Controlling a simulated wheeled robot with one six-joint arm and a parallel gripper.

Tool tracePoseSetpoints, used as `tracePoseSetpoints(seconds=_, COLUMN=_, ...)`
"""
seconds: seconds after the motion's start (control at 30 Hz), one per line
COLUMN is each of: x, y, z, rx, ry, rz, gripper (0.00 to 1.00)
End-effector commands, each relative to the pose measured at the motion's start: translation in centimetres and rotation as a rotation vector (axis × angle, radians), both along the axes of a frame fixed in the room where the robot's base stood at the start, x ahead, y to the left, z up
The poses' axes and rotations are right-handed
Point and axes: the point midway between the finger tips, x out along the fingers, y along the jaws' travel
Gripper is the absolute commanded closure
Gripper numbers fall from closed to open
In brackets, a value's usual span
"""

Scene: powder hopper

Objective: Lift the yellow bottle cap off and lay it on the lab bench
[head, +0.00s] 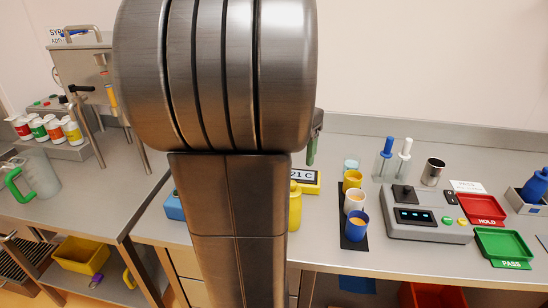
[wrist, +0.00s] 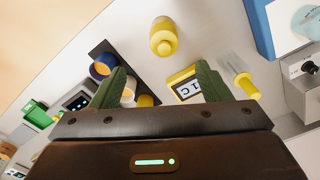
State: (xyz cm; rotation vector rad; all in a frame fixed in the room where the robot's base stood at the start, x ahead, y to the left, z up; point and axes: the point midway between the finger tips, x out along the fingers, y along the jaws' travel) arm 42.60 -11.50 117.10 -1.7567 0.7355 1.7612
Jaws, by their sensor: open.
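The yellow bottle (wrist: 162,27) stands on the lab bench, and its yellow cap (wrist: 165,46) faces the camera in the wrist view. The cap appears to be on the bottle. In the head view the bottle (head: 295,208) is partly hidden behind my arm, and I cannot make out the cap there. My gripper (wrist: 162,82) is open, with its two green fingers spread apart and nothing between them. The bottle is beyond the fingertips, apart from them. In the head view one green finger (head: 312,149) shows at the right of my arm, above the bench.
A yellow-framed 21 C display (wrist: 186,88) is close to the bottle. A black strip (head: 348,236) with several cups lies to the right. Beyond it are a grey device (head: 428,228), a red tray (head: 482,209) and a green tray (head: 503,244). Bare bench (head: 330,245) shows near the front.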

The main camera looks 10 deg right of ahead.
Motion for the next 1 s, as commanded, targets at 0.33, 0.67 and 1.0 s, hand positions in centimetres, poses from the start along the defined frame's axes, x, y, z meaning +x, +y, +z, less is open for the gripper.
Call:
tracePoseSetpoints(seconds=0.33, x=0.7, y=-0.5, z=-0.9, rx=0.002, ry=0.003, rz=-0.046, gripper=0.30)
tracePoseSetpoints(seconds=0.67, x=0.7, y=-0.5, z=-6.2, rx=0.001, ry=0.000, rz=-0.044, gripper=0.30)
tracePoseSetpoints(seconds=1.0, x=0.5, y=-0.7, z=-9.8, rx=0.002, ry=0.003, rz=-0.044, gripper=0.30)
